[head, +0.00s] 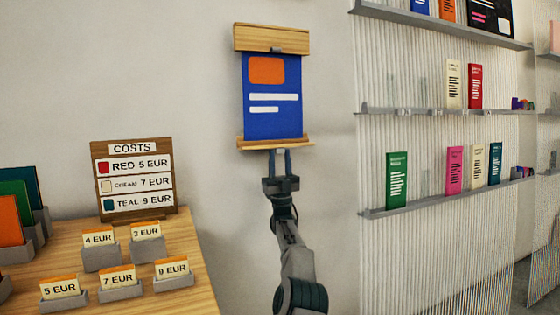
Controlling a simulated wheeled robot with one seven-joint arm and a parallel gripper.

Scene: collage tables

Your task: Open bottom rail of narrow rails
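The narrow rails hang on the wall as a wooden top rail (271,38) and a wooden bottom rail (250,143). Between them hangs a blue poster (272,122) with an orange block and white bars. A small grey tab sits at the top rail's lower edge. My gripper (280,153) points up at the middle of the bottom rail, its fingertips at the rail's lower edge. A narrow gap shows between the fingers. Whether they are closed on a tab there is too small to tell.
A wooden table (205,290) at left holds price cards in grey holders and a COSTS board (134,178). At right, a ribbed panel (400,250) carries grey shelves (425,203) with booklets. Bare wall lies on both sides of the poster.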

